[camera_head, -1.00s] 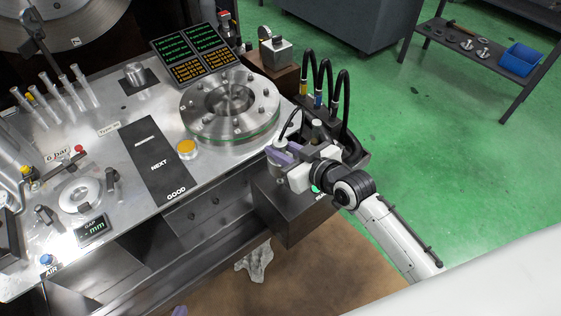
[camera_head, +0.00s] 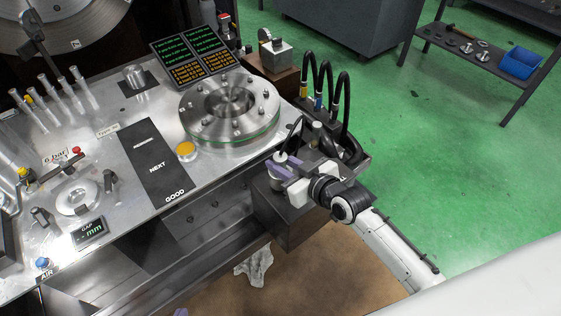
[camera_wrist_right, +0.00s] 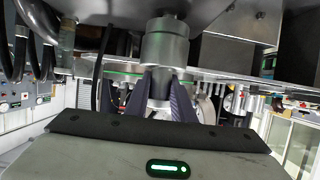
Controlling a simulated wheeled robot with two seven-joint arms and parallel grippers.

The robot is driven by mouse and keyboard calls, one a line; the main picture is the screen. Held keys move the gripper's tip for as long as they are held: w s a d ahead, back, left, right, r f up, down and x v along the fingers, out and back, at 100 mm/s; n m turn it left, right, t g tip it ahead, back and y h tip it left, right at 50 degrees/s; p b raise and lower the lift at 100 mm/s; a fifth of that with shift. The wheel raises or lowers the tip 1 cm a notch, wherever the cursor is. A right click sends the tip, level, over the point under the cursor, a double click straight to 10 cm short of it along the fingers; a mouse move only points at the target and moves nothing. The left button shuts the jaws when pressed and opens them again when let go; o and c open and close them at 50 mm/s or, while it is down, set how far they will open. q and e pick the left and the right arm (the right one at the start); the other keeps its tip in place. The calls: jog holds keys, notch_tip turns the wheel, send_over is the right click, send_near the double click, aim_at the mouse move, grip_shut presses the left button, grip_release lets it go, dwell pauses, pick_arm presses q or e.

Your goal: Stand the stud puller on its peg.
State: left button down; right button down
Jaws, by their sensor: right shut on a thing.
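The stud puller (camera_head: 276,175) is a grey metal cylinder with a pale cap on top. My right gripper (camera_head: 280,167), with purple fingers, is shut on it beside the front right corner of the bench. In the right wrist view the puller's cylinder (camera_wrist_right: 165,50) shows above the two fingers (camera_wrist_right: 160,97), with a narrower part between them. The puller looks roughly upright over the dark box (camera_head: 290,220). Its peg cannot be made out, and I cannot tell whether the puller touches anything below. A purple sliver at the bottom edge may be my left gripper (camera_head: 180,312).
The round steel flange (camera_head: 232,135) with bolts stands just left of my right gripper. Black hoses (camera_head: 325,85) arch behind it. An amber button (camera_head: 186,150) and a dark label strip (camera_head: 155,165) lie on the bench.

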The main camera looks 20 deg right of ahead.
jog(key=shift+w+r, duration=0.1)
jog(key=c, duration=1.8)
grip_release()
jog(key=shift+f, duration=0.25)
jog(key=shift+o, duration=1.4)
jog(key=shift+r, duration=0.2)
jog(key=r+p+v, duration=0.1)
jog(key=p+v, duration=0.1)
jog(key=v, duration=1)
jog(key=s+a+f+m+g+h, duration=0.2)
jog(key=s+a+f+g, duration=0.1)
jog(key=s+f, duration=1.3)
jog(key=shift+f+g, duration=0.3)
jog(key=shift+g, duration=0.3)
jog(key=shift+a, duration=0.15)
